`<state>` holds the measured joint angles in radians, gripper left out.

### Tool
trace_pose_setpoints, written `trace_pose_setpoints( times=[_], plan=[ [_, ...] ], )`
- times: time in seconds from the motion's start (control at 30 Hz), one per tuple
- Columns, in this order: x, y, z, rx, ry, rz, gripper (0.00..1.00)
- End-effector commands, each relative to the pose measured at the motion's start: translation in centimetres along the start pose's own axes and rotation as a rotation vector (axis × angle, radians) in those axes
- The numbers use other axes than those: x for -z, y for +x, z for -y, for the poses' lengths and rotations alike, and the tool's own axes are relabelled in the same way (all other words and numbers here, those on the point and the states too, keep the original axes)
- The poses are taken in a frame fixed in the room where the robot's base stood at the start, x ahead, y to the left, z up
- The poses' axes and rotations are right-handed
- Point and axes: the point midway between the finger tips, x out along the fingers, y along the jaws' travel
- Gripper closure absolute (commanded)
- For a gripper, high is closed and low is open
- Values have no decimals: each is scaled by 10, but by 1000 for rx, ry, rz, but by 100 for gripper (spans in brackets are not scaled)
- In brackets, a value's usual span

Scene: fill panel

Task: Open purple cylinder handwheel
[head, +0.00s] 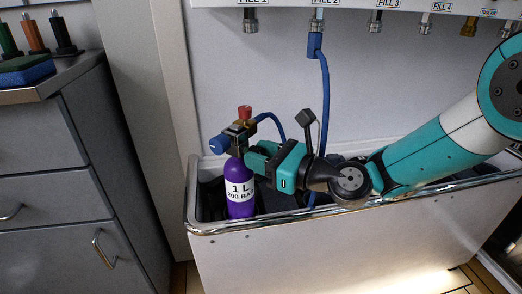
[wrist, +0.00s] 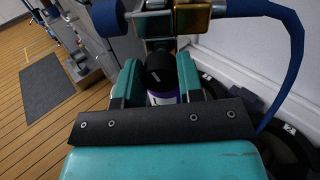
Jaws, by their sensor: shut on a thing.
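The purple cylinder (head: 240,208) stands upright in the trough, with a white label reading "1 L". In the wrist view, a little purple (wrist: 162,97) shows between the fingers. My gripper (head: 249,159) reaches its valve from the right. In the wrist view, my gripper's teal fingers (wrist: 160,80) are shut on the black rounded handwheel (wrist: 158,66) at the valve. My gripper hides this handwheel in the head view. A blue knob (head: 218,144) sticks out left of the valve and a red knob (head: 244,112) sits on top. The handwheel's turn cannot be told.
A blue hose (head: 270,118) curves from the brass fitting (wrist: 192,18) beside my gripper. Another blue hose (head: 325,90) hangs from the FILL 2 port. The trough's metal rim (head: 215,228) runs in front. A drawer cabinet (head: 50,160) stands at left.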

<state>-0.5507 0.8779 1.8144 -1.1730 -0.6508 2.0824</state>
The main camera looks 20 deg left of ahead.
Motion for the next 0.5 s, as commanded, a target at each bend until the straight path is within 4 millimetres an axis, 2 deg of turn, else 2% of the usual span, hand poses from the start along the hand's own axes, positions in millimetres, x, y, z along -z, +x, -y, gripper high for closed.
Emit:
trace_pose_setpoints(
  times=[0.5],
  plan=[
    [-1, 0, -1, 6, -489, -18, 89]
  ],
)
